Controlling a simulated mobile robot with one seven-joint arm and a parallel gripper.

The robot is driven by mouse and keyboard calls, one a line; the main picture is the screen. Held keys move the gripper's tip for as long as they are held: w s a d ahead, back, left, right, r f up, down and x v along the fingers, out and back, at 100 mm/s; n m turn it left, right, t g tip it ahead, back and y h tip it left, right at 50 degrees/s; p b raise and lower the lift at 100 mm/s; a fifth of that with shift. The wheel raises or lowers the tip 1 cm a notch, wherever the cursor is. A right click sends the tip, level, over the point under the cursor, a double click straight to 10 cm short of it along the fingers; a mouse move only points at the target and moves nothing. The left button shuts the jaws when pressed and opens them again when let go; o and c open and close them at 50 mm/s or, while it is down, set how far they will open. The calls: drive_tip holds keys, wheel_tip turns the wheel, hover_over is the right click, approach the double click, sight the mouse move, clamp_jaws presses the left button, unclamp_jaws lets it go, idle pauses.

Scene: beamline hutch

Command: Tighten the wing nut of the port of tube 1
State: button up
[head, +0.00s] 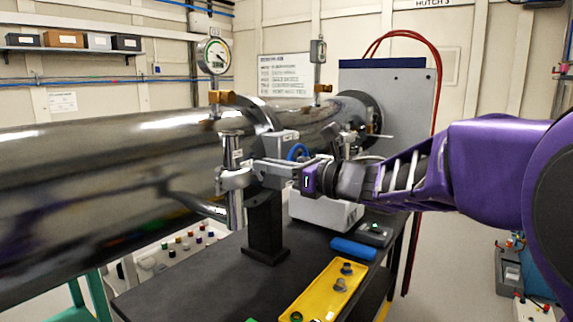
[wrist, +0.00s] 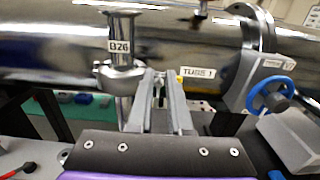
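The large polished tube (head: 110,165) runs across the left of the head view; in the wrist view it fills the top, with a label ending in 1 (wrist: 198,76). A vertical port pipe marked B26 (wrist: 120,45) carries a metal clamp (wrist: 120,78); the clamp (head: 234,180) also shows in the head view. My gripper (head: 256,172) reaches in from the right to the clamp's right side. In the wrist view the fingertips of my gripper (wrist: 160,76) are close together with a narrow gap. A small brassy part shows between them; whether it is the wing nut, or gripped, is unclear.
A blue handwheel valve (wrist: 272,95) is right of the fingers. A pressure gauge (head: 213,55) stands above the tube. A yellow tray (head: 325,290) with knobs and a blue block (head: 353,249) lie on the dark bench (head: 190,285). A black post (head: 265,225) supports the tube.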

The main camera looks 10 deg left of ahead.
clamp_jaws()
idle(1.4)
